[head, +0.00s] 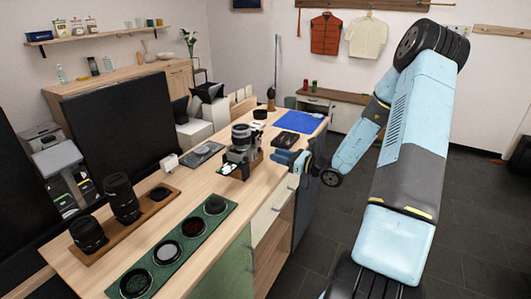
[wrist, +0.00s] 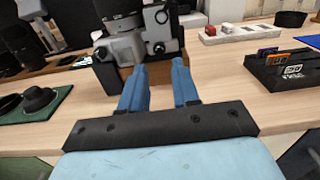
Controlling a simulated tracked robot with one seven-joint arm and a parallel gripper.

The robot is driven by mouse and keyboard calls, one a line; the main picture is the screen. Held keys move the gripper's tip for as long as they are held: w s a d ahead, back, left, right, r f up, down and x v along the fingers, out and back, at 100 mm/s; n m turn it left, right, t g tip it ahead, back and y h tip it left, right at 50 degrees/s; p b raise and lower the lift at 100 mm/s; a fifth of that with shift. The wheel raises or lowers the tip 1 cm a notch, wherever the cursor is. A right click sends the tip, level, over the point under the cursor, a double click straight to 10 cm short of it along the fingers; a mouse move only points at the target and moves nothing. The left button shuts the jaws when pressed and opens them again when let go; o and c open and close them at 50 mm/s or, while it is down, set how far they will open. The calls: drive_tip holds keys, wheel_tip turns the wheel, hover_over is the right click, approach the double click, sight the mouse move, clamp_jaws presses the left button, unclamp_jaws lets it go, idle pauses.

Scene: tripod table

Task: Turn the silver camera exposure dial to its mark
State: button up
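The silver and black camera (head: 240,143) stands on a small wooden base at the front edge of the wooden counter. In the wrist view the camera (wrist: 122,47) is straight ahead, cut off by the top edge. Small round dark knobs (wrist: 159,47) show on its right part; I cannot tell the exposure dial or its mark apart at this size. My gripper (head: 287,158) is just right of the camera in the head view. In the wrist view my gripper (wrist: 159,65) has its two blue fingers apart with nothing between them, pointing at the camera's lower right part.
A green mat (head: 215,224) with round filters lies at the counter's front. A wooden tray (head: 165,205) holds black lenses. A blue mat (head: 302,121) lies beyond the camera. A black card holder (wrist: 258,72) stands to the right in the wrist view, with bare wood between it and the camera.

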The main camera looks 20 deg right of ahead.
sight(260, 150)
drive_tip(key=shift+x, duration=3.05)
drive_tip(key=shift+c, duration=0.2)
clamp_jaws()
